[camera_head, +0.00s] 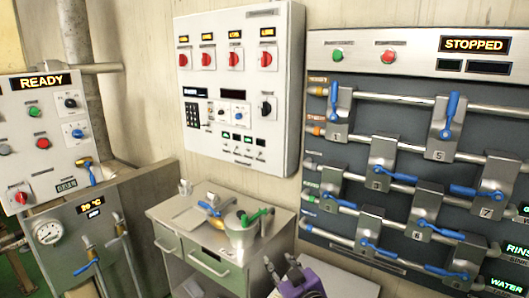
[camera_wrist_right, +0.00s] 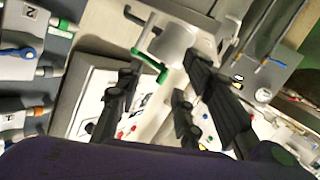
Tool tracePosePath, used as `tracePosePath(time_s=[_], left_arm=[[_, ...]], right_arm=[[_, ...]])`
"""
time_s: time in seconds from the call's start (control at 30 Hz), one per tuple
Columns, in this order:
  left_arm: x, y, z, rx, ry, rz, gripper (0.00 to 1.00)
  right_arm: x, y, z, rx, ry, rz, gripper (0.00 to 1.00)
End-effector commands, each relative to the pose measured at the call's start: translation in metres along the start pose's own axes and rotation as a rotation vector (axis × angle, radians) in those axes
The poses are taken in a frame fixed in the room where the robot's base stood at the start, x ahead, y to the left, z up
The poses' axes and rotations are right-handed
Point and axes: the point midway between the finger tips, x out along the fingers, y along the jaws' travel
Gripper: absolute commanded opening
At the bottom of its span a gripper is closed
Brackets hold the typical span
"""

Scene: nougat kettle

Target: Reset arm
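My right gripper (camera_head: 281,263) shows at the bottom of the head view, with my purple wrist below it. Its fingers point up and stand apart in front of the right side of the small cabinet. In the right wrist view the black fingers of this gripper (camera_wrist_right: 160,78) are spread, with nothing held between them. My left gripper is in neither view.
A grey cabinet (camera_head: 172,243) holds a metal pot (camera_head: 240,236) with a green-handled tool (camera_head: 255,216). A white control panel (camera_head: 240,85) hangs behind. A valve panel (camera_head: 345,205) with blue levers is at right, a READY console (camera_head: 40,140) at left.

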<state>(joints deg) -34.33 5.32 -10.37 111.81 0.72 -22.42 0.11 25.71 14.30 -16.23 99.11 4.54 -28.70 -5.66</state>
Motion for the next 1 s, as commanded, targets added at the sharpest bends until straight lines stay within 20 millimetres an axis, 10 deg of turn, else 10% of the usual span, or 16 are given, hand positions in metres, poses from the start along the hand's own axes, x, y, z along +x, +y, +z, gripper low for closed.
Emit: tracePosePath(time_s=[0.3,0.6,0.8,1.0], left_arm=[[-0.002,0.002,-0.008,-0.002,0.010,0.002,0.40],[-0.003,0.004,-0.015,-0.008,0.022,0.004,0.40],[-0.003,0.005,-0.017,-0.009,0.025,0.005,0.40],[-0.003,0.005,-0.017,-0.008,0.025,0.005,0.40]], right_arm=[[-0.155,-0.039,0.168,0.287,-0.192,0.095,0.35],[-0.319,-0.090,0.296,0.421,-0.492,0.172,0.35],[-0.379,-0.115,0.331,0.457,-0.605,0.184,0.35],[-0.390,-0.119,0.338,0.461,-0.626,0.184,0.35]])
